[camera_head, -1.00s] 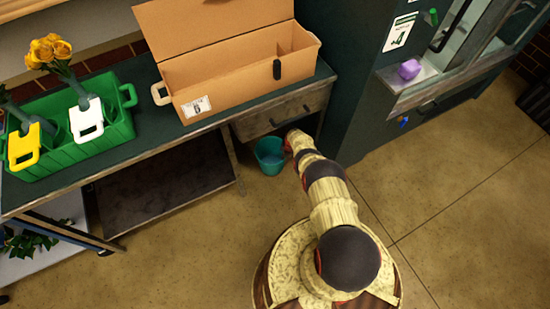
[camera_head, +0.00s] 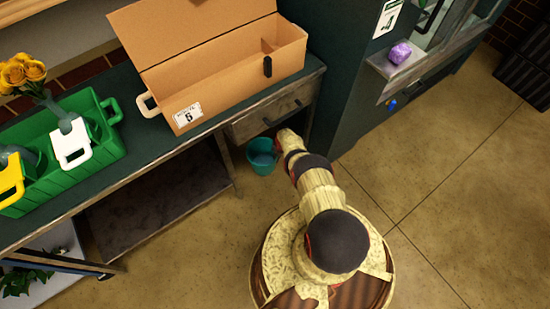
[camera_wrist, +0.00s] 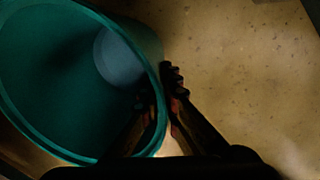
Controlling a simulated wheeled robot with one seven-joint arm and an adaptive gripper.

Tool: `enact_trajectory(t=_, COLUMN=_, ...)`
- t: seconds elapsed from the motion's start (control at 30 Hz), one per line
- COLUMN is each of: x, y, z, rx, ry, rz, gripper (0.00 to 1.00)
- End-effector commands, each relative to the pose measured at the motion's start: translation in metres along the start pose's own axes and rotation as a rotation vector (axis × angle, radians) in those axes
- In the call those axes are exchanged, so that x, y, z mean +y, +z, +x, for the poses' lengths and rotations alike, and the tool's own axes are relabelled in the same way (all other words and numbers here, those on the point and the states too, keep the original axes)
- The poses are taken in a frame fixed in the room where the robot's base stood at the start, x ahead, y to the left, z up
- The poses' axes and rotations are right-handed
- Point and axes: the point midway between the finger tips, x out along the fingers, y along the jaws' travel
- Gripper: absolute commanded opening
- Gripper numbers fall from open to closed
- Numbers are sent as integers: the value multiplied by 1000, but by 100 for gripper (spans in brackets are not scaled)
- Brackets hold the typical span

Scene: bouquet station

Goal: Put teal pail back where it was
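The teal pail (camera_head: 262,158) is in front of the workbench's drawer end, upright or nearly so, on or just above the floor; I cannot tell which. In the wrist view the pail (camera_wrist: 60,135) fills the left side, its open mouth facing the camera, with a blue-grey round patch inside. My gripper (camera_head: 281,140) is at the pail's right rim. In the wrist view my gripper (camera_wrist: 163,95) has one dark finger inside the pail and the other outside, closed on the wall between them.
The workbench (camera_head: 150,150) carries an open cardboard box (camera_head: 220,85) and a green caddy (camera_head: 85,165). A drawer (camera_head: 275,112) is above the pail. A dark green cabinet (camera_head: 340,90) with a purple item (camera_head: 400,52) on its ledge stands right. The floor (camera_head: 450,190) to the right is clear.

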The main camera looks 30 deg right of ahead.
Motion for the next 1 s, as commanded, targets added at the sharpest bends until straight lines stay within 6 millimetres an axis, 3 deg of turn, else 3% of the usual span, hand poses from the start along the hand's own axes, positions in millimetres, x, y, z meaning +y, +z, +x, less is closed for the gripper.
enact_trajectory(t=0.17, x=1, y=2, z=1, rx=-3, ry=1, rz=0, gripper=0)
enact_trajectory(t=0.53, x=0, y=0, z=2, rx=1, ry=0, rz=0, gripper=22)
enact_trajectory(t=1.0, x=0, y=0, z=-3, rx=1, ry=0, rz=0, gripper=23)
